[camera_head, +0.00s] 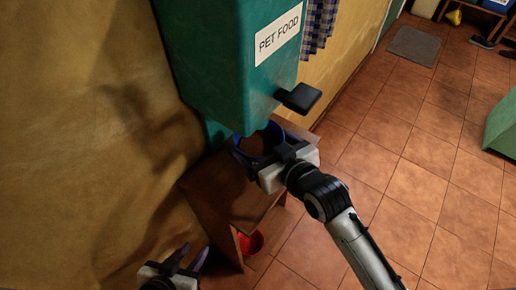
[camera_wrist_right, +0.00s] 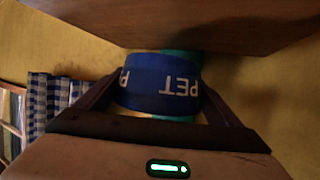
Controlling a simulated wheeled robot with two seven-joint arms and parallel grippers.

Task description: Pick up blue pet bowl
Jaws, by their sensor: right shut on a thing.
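The blue pet bowl (camera_head: 243,160) is on or just above the wooden stand, below the teal dispenser. In the right wrist view the bowl (camera_wrist_right: 160,88) shows white "PET" lettering upside down. My right gripper (camera_head: 270,157) is shut on the bowl, with a finger on each side of it. Brown contents seem to show inside the bowl in the head view. I cannot tell whether the bowl touches the stand. My left gripper (camera_head: 188,258) is empty at the lower left, its fingers apart, away from the bowl.
The teal PET FOOD dispenser (camera_head: 232,75) with a dark lever (camera_head: 298,97) hangs close above the bowl. The wooden stand (camera_head: 225,200) is below, with a red bowl (camera_head: 251,242) under it. A yellow wall is at left; open tiled floor (camera_head: 400,160) lies at right.

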